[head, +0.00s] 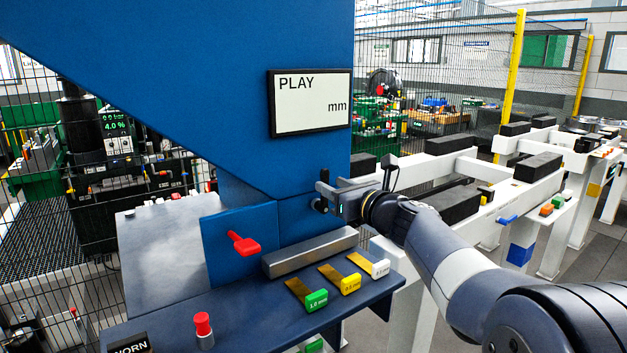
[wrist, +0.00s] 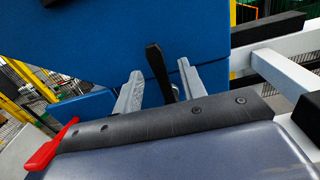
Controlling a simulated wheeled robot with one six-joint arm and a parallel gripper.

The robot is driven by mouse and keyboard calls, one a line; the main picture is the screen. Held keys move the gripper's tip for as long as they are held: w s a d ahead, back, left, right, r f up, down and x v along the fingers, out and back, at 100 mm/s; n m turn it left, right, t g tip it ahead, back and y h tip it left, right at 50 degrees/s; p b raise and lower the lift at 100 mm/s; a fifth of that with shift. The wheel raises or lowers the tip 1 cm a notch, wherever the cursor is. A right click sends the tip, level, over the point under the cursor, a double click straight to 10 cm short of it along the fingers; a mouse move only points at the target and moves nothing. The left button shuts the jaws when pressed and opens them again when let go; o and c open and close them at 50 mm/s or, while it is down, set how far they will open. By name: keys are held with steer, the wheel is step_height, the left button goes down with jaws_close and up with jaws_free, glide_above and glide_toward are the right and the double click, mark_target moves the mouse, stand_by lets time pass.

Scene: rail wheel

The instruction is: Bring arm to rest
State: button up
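My gripper (head: 321,195) is at the end of my arm, which reaches in from the lower right in the head view. It is close to the face of the blue machine housing (head: 230,90), below the display. In the wrist view, the two grey fingers of my gripper (wrist: 160,88) stand apart, with a black lever (wrist: 158,66) showing between them. Gaps show beside the lever, and I cannot tell whether either finger touches it. The housing (wrist: 120,40) fills the background there.
A display (head: 311,103) reads "PLAY mm". A blue shelf below carries a grey bar (head: 310,252), green (head: 316,300), yellow (head: 350,284) and white (head: 380,268) gauges, and a red-topped piece (head: 203,325). A red handle (head: 243,243) sticks out at left. White rails (head: 480,170) run behind my arm.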

steer(key=b+v, duration=0.2)
steer(key=v, duration=0.7)
steer(key=p+x, duration=0.2)
steer(key=x, duration=0.8)
steer(key=shift+w+a+p, duration=0.2)
steer(key=shift+w+p, duration=0.05)
steer(key=shift+p, duration=0.1)
steer(key=shift+s+a+n+b, duration=0.35)
steer(key=shift+n+b, duration=0.45)
steer(key=shift+n, duration=0.1)
steer(key=shift+s, duration=0.15)
